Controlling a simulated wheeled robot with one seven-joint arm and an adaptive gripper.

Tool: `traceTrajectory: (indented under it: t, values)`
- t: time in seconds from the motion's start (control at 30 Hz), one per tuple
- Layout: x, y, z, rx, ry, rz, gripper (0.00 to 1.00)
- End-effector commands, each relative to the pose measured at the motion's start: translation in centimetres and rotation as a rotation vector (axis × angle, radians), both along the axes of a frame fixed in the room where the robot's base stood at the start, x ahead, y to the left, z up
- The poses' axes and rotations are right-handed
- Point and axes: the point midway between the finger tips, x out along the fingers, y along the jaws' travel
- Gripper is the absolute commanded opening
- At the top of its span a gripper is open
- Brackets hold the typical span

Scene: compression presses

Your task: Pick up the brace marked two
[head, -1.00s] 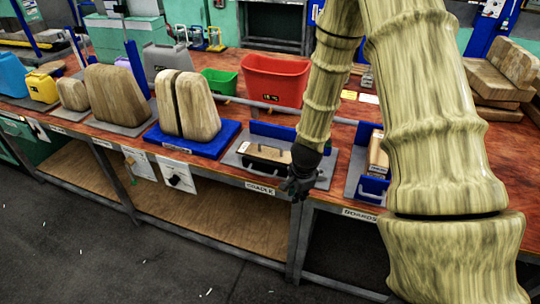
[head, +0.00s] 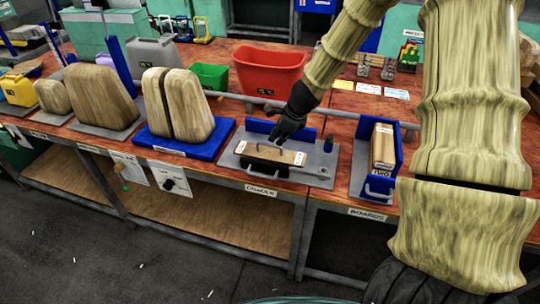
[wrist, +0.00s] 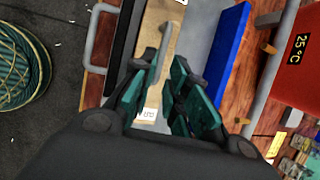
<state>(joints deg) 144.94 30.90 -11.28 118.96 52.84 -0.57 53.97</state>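My gripper (head: 286,138) is over the grey plate (head: 318,170) labelled CRADLE. Its teal fingers (wrist: 163,92) stand apart in the wrist view. A grey bar handle (wrist: 166,44) lies between or just beyond them; I cannot tell whether they touch it. The handle belongs to a wooden piece (head: 262,150) with white labels and a dark front edge, lying on the plate. A wooden board (head: 383,145) with a small label, possibly reading TWO, stands in a blue holder (head: 357,152) above the BOARDS label. I cannot make out a mark two on any brace.
A blue strip (wrist: 226,50) stands behind the cradle. A grey rail (head: 330,111) runs behind it, with a red bin (head: 272,75) and green bin (head: 210,75) beyond. Large wooden blocks (head: 178,100) stand left. Small grey items (head: 363,66) and cards lie at the back right.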

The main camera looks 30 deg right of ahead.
Motion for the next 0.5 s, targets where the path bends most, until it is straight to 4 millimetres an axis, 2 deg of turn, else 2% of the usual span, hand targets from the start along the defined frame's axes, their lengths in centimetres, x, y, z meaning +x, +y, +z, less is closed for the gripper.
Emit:
traceTrajectory:
  t: [0.1, 0.33, 0.5]
  values:
    - [0.6, 0.2, -1.0, -0.002, 0.005, 0.003, 0.16]
    - [0.9, 0.3, -1.7, -0.002, 0.004, 0.003, 0.16]
    - [1.4, 0.5, -3.1, -0.001, 0.005, 0.003, 0.16]
